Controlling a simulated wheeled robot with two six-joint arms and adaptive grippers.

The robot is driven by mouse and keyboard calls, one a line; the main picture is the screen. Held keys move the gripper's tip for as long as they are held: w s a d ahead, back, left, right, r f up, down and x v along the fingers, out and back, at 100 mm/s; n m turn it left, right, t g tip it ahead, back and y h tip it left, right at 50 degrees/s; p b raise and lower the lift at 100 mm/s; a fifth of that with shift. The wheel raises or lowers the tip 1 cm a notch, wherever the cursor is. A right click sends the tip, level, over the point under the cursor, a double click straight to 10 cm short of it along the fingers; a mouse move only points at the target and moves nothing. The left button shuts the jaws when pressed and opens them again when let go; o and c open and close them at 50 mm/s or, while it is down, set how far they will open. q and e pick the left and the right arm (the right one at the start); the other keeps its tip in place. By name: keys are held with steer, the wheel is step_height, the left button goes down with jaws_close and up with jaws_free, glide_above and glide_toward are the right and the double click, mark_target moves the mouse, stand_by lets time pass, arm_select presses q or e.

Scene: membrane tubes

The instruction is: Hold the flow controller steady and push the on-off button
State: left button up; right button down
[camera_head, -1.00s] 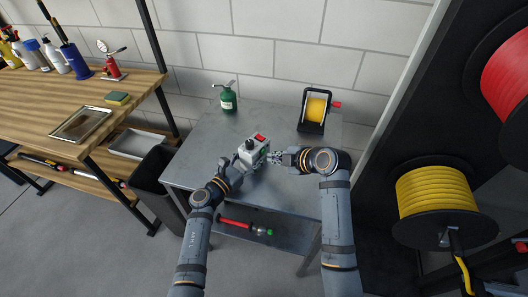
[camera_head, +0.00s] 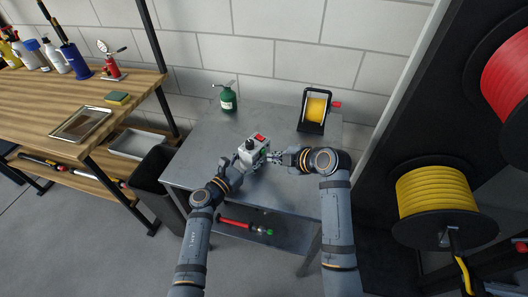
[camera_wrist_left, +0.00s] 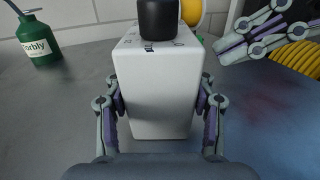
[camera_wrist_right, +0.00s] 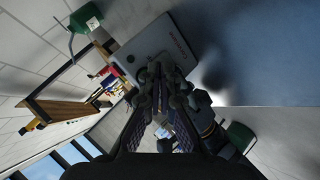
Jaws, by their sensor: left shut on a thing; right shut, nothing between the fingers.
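The flow controller (camera_head: 249,158) is a pale box with a black knob and a red part on top, above the metal table. In the left wrist view its pale face (camera_wrist_left: 158,95) fills the middle, below the black knob (camera_wrist_left: 158,18). My left gripper (camera_head: 238,166) is shut on it, with one finger on each side (camera_wrist_left: 160,110). My right gripper (camera_head: 269,157) is shut and empty, with its fingertips close to the controller's right side. In the right wrist view the fingertips (camera_wrist_right: 163,84) overlap the pale face (camera_wrist_right: 152,45).
The metal table (camera_head: 205,140) also holds a green bottle (camera_head: 228,98) at the back and a yellow reel (camera_head: 316,108) at the back right. A black bin (camera_head: 155,170) stands at its left. Large hose reels (camera_head: 436,192) hang at the far right.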

stand_by(0.3)
steer(key=shift+w+a+r, duration=0.1)
steer(key=shift+w+a, duration=0.2)
steer(key=shift+a, duration=0.1)
